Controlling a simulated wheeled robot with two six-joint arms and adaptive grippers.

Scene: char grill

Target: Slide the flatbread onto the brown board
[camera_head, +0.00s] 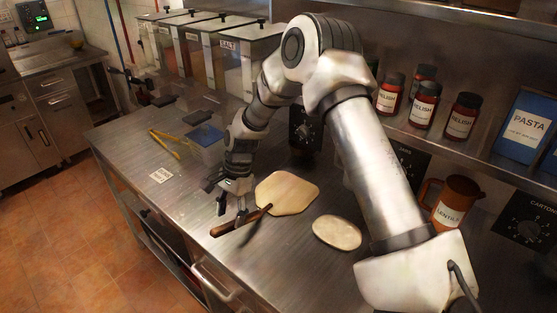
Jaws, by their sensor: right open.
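A pale tan board (287,191) with a dark brown handle (240,222) lies on the steel counter, its handle pointing to the front left. A pale oval flatbread (338,232) lies flat on the counter to the right of the board, apart from it. My right gripper (232,209) is open and points down at the handle, one finger to the left and one close to the handle's upper side. I cannot tell whether it touches the handle. My left gripper is not in view.
The steel counter (140,165) is mostly clear at the left front. Yellow tongs (165,143), a blue-topped container (206,138) and a small label (161,175) lie further left. A brown jug (455,203) stands at right, below a shelf with relish jars (462,117) and a pasta box (525,127).

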